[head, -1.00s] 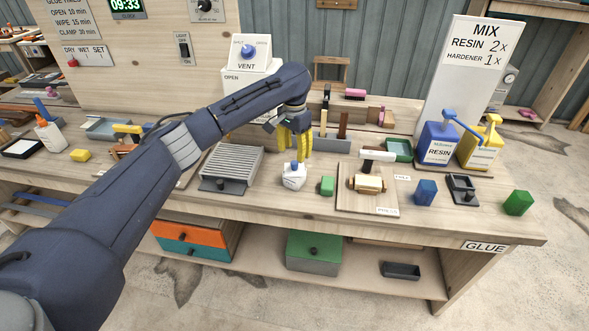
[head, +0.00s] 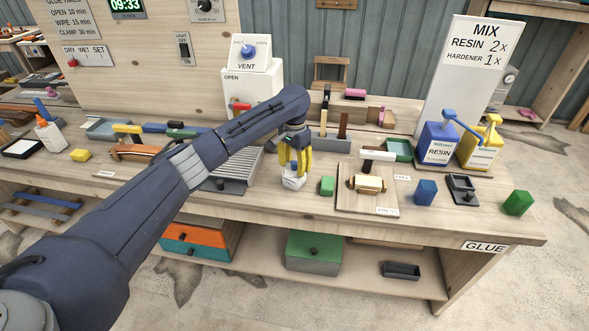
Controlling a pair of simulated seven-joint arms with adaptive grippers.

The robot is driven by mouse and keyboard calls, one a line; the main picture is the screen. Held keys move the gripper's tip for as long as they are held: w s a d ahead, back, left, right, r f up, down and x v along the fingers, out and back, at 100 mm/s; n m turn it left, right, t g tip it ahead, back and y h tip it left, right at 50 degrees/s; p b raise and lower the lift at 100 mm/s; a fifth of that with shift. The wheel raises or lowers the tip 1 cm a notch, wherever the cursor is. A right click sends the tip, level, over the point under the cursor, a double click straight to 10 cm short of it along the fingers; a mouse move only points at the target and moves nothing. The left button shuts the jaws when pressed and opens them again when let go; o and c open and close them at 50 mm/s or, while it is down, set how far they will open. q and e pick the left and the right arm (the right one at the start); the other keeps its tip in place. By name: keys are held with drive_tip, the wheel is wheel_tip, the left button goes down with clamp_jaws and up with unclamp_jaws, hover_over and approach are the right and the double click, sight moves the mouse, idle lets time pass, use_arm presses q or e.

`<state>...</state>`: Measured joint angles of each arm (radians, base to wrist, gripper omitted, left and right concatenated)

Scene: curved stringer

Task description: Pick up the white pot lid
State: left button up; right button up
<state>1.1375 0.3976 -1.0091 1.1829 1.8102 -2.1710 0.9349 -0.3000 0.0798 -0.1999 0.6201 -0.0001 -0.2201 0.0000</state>
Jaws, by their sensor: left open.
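A small white pot (head: 293,183) with a label stands on the bench near its front edge, left of a green block. My left gripper (head: 295,170) is over the pot from above, with its yellow fingers open and reaching down around the pot's top. The white lid and its blue knob are hidden behind the fingers. I cannot tell whether the fingers touch the lid. My right gripper is not in view.
A wooden board (head: 350,201) with a clamped piece lies further right. A ridged grey tray (head: 226,186) is to the left, partly behind my arm. Blue resin (head: 437,146) and yellow jugs (head: 477,148) stand back right.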

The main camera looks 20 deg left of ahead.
use_arm(q)
drive_tip(key=shift+c, duration=0.4)
clamp_jaws()
drive_tip(key=shift+r, duration=0.15)
wheel_tip(320, 180, up, 19)
hover_over(294, 162)
drive_tip(key=s, duration=0.1)
wheel_tip(294, 162, down, 12)
drive_tip(key=shift+s+a+f, duration=0.1)
drive_tip(key=shift+s, duration=0.05)
drive_tip(key=shift+w+d+f+m, duration=0.2)
drive_tip(key=shift+w+m, duration=0.35)
drive_tip(key=shift+m, duration=0.05)
drive_tip(key=shift+f, duration=3.05)
